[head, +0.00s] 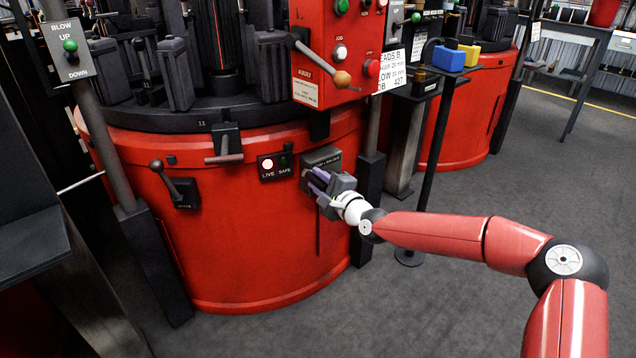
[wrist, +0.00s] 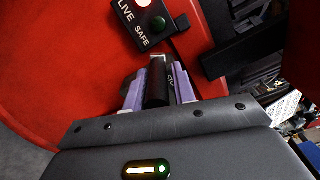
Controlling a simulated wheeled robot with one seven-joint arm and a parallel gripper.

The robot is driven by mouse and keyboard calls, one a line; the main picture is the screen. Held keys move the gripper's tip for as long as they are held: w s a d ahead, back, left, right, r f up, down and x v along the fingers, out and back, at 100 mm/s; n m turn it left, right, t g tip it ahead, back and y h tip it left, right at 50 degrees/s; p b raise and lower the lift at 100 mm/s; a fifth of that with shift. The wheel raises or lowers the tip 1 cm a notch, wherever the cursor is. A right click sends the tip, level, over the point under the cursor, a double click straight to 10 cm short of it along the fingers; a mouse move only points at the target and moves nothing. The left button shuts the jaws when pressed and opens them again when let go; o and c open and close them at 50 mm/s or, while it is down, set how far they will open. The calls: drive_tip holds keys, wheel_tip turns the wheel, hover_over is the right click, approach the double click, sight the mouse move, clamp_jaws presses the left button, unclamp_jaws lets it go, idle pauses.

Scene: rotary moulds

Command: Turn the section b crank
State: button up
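My gripper (head: 318,183) is at the front of the red machine drum, at a dark box (head: 320,157) with small lettering too small to read. In the wrist view, its purple fingers (wrist: 158,92) stand on both sides of a dark handle (wrist: 157,84), with no clear gap. In the head view the handle is mostly hidden by the gripper. I cannot read which one is labelled section b.
A LIVE/SAFE indicator (head: 276,165) beside the box has its LIVE lamp lit. A thin stand (head: 440,140) rises right of the drum.

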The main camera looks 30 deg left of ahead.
drive_tip(key=shift+o, duration=1.3)
drive_tip(key=v, duration=0.7)
drive_tip(key=shift+s+d+b, duration=0.25)
drive_tip(key=shift+d+b, duration=0.1)
drive_tip(key=shift+b, duration=0.05)
drive_tip(key=shift+f, duration=0.1)
